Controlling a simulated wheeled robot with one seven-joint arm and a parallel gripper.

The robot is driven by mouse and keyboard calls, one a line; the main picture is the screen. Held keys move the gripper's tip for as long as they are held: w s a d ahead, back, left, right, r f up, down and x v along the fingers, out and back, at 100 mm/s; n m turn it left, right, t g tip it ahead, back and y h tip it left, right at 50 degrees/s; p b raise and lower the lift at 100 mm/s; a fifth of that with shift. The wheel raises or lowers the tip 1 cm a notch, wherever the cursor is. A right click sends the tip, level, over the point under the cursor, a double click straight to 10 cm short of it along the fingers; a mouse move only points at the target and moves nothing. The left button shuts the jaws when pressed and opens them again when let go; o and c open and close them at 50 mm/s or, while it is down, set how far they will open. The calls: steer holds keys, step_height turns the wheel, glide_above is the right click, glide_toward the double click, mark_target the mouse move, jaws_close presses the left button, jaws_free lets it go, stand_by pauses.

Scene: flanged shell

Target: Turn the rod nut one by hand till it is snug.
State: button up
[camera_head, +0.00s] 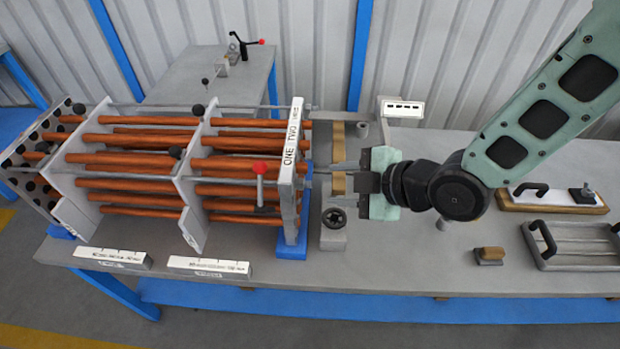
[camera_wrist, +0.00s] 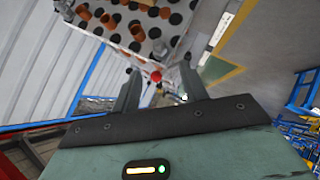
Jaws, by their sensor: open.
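The flanged shell frame (camera_head: 190,170) holds several copper-coloured tubes between grey plates. Its right end plate (camera_head: 291,160) carries the labels ONE and TWO and a third label too small to read. A silver tie rod (camera_head: 240,107) runs along the back to this plate. My gripper (camera_head: 325,176) is open and points left at the end plate, its fingertips close to it. I cannot make out rod nut one. In the wrist view my open fingers (camera_wrist: 160,72) stand apart below a holed plate (camera_wrist: 120,25), with a red knob (camera_wrist: 156,76) visible between them. Nothing is visibly held.
A black handwheel (camera_head: 334,217) stands on a grey block by my gripper. A wooden strip (camera_head: 338,140) lies behind the fingers. Trays (camera_head: 580,245) and handled tools lie at right. White labelled bars (camera_head: 208,266) lie at the front.

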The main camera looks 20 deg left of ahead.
mark_target(301, 184)
steer(key=p+x, duration=0.2)
steer(key=x, duration=0.6)
steer(key=shift+a+f, duration=0.2)
steer(key=shift+w, duration=0.1)
jaws_close()
